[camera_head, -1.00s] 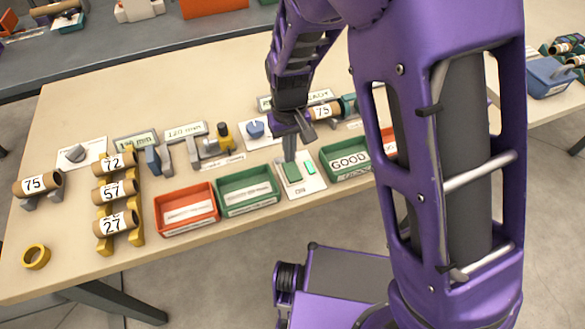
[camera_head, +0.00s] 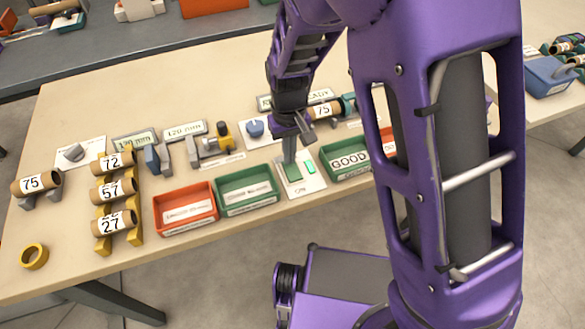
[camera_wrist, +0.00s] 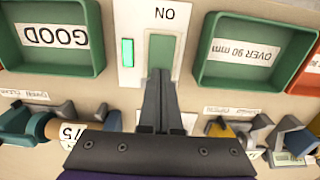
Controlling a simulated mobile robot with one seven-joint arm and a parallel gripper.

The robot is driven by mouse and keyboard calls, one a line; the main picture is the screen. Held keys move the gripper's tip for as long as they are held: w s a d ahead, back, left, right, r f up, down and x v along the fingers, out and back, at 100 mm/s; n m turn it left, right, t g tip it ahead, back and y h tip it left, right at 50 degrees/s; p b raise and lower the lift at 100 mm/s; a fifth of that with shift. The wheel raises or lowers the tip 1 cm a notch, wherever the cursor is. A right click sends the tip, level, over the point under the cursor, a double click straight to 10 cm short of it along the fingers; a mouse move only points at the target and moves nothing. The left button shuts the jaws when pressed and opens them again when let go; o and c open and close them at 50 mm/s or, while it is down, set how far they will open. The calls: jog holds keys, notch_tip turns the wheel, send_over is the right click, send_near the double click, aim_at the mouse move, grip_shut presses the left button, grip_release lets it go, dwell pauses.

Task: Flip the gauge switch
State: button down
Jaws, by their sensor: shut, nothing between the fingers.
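The gauge switch is a green rocker (camera_head: 292,173) on a pale plate near the table's front edge. It also shows in the wrist view (camera_wrist: 162,52), with an upside-down ON label on the plate. A bright green indicator light (camera_wrist: 127,52) glows beside the rocker; it also shows in the head view (camera_head: 309,167). My gripper (camera_wrist: 160,74) is shut and empty. Its fingertips overlap the near end of the rocker in the wrist view and hide that end. In the head view my gripper (camera_head: 289,160) points down at the rocker; I cannot tell whether it touches.
A green GOOD bin (camera_head: 347,174) stands right of the switch. Another green bin (camera_head: 217,198) and a red bin (camera_head: 157,215) stand to its left. A blue knob (camera_head: 255,128) and a 75 roll (camera_head: 325,110) are behind. A yellow rack (camera_head: 138,233) holds several rolls.

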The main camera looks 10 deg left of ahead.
jog(key=shift+f+b, duration=0.3)
jog(key=shift+f, duration=0.2)
jog(key=shift+r, duration=0.1)
notch_tip(320, 180, up, 5)
jog(key=p, duration=0.4)
jog(key=shift+r, duration=0.95)
jog(key=shift+w, duration=0.1)
